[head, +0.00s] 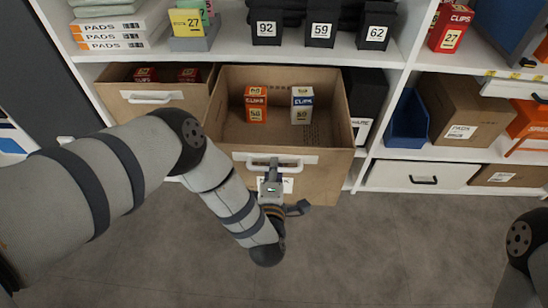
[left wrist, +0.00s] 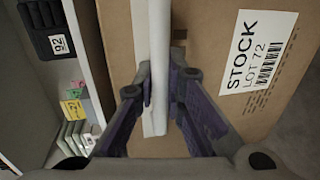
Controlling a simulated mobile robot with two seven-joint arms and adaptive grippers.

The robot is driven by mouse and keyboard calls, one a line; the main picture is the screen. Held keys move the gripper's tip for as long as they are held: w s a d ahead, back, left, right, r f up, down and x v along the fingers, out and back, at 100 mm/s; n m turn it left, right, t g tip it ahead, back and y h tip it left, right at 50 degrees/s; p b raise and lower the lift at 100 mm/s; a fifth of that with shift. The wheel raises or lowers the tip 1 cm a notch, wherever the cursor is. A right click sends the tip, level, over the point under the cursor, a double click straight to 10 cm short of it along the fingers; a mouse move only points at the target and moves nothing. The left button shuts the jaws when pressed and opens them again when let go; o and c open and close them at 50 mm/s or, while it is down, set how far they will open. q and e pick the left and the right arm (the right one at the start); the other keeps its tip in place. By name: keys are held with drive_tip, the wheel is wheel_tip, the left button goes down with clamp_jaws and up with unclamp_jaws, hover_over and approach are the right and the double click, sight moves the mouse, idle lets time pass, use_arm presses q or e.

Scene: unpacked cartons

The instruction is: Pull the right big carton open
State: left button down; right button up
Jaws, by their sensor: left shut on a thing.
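The right big carton (head: 325,182) is brown cardboard and stands out from the lower shelf, its open top showing inside. My left gripper (head: 273,166) is at the carton's white front handle (head: 304,159). In the left wrist view the fingers (left wrist: 159,88) close around the white handle bar (left wrist: 158,50), beside the carton front (left wrist: 205,35) with its STOCK label. My right gripper is out of view.
A left big carton (head: 132,105) with a white handle sits further back on the same shelf. Right of the carton are a black box (head: 366,95) and a blue bin (head: 408,120). Grey floor (head: 400,235) in front is clear between my arms.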

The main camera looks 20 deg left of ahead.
use_arm(q)
drive_tip(key=shift+s+d, duration=0.2)
drive_tip(key=shift+s, duration=0.45)
drive_tip(key=c, duration=1.6)
unclamp_jaws()
drive_tip(key=shift+c, duration=0.2)
drive_tip(key=v, duration=1.2)
